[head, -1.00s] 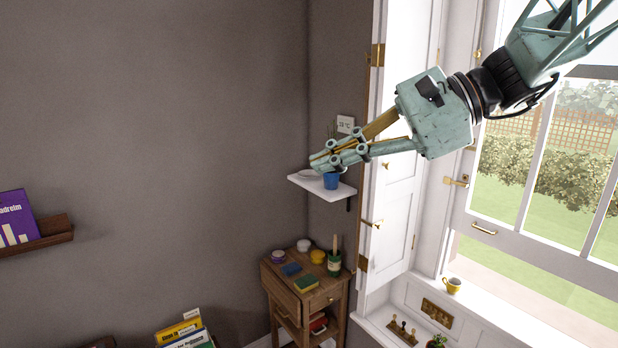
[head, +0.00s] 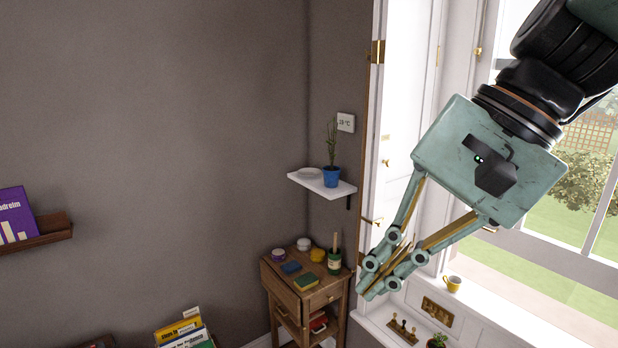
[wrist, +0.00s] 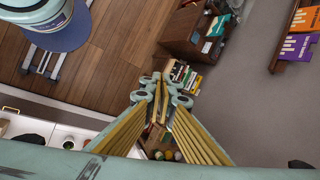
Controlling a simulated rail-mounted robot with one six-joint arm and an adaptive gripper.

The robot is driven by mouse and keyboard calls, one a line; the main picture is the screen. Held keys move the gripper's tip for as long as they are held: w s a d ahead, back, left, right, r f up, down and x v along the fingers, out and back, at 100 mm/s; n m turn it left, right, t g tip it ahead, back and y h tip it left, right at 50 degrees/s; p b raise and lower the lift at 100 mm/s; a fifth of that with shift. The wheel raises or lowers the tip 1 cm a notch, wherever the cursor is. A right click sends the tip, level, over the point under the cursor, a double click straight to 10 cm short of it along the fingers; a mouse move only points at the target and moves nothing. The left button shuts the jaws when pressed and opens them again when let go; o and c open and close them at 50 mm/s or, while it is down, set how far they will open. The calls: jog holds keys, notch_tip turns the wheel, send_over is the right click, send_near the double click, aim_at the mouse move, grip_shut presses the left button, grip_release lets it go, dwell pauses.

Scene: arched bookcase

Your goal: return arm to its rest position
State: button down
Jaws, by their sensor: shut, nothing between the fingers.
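My gripper (head: 372,291) is shut and empty, with its fingers together, pointing down and to the left in the head view. It hangs in the air in front of the white shutter (head: 393,130) and right of the small wooden cabinet (head: 318,296). In the wrist view the closed fingers (wrist: 162,84) point away toward the wooden floor and the bookcase. Nothing shows between them.
A white wall shelf (head: 335,188) holds a plant in a blue pot (head: 331,176). A book ledge (head: 45,233) is at left. In the wrist view, a bookcase (wrist: 190,35) stands on the floor (wrist: 115,40).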

jog(key=s+d+f+n+t+h, duration=0.1)
jog(key=s+d+f+n+h, duration=0.1)
jog(key=s+d, duration=0.3)
jog(key=s+d+f+n+t+h, duration=0.1)
jog(key=s+d+f+n+h, duration=0.2)
jog(key=d, duration=0.4)
jog(key=shift+s+d+f+n+h+b, duration=0.15)
jog(key=shift+s+f+n+h+b, duration=0.35)
jog(key=shift+s, duration=0.85)
